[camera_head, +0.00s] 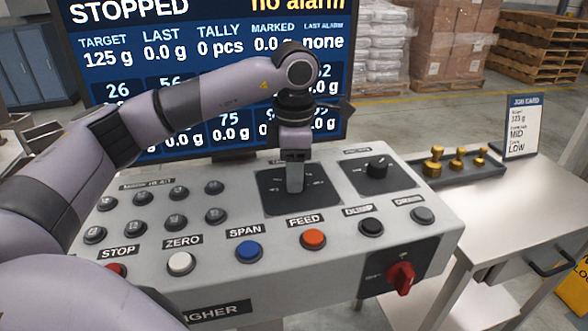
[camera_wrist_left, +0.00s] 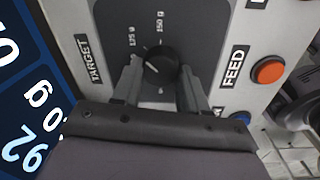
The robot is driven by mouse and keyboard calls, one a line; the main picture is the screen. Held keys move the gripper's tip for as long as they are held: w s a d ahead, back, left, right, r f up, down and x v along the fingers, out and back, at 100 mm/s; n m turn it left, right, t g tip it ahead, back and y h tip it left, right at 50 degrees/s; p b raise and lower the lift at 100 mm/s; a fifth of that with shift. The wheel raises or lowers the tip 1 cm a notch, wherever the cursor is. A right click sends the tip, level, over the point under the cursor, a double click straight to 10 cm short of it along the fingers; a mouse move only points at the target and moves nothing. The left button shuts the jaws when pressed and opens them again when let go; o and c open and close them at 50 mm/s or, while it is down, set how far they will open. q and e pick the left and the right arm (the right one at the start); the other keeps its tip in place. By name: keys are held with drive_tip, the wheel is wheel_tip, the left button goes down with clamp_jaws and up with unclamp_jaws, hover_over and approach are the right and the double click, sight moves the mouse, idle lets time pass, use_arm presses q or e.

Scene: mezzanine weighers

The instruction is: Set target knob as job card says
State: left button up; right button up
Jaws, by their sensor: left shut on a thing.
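The target knob is a round black knob (camera_wrist_left: 161,64) on a dark dial plate marked TARGET, with 125 g and 150 g marks readable beside it. A pale pointer line shows on the knob, but exactly which mark it meets is hard to tell. My left gripper (camera_wrist_left: 158,84) has its fingers on either side of the knob, shut on it. In the head view my left gripper (camera_head: 295,184) points down at the dial plate and hides the knob. The job card (camera_head: 523,127) stands at the right; it seems to read 125 g, MID and LOW. The screen (camera_head: 130,60) shows TARGET 125 g.
A second black knob (camera_head: 377,167) sits right of my gripper. Coloured buttons, including orange FEED (camera_head: 314,239) and blue SPAN (camera_head: 249,251), line the panel front. A red switch (camera_head: 400,278) is on the front face. Brass weights (camera_head: 456,160) stand in a tray at the right.

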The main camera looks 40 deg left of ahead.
use_arm(q)
drive_tip(key=shift+w+r, duration=0.1)
drive_tip(key=o, duration=1.1)
drive_tip(key=shift+c, duration=0.2)
drive_tip(key=r, duration=0.7)
drive_tip(key=shift+s+d, duration=0.15)
drive_tip(key=shift+s, duration=0.05)
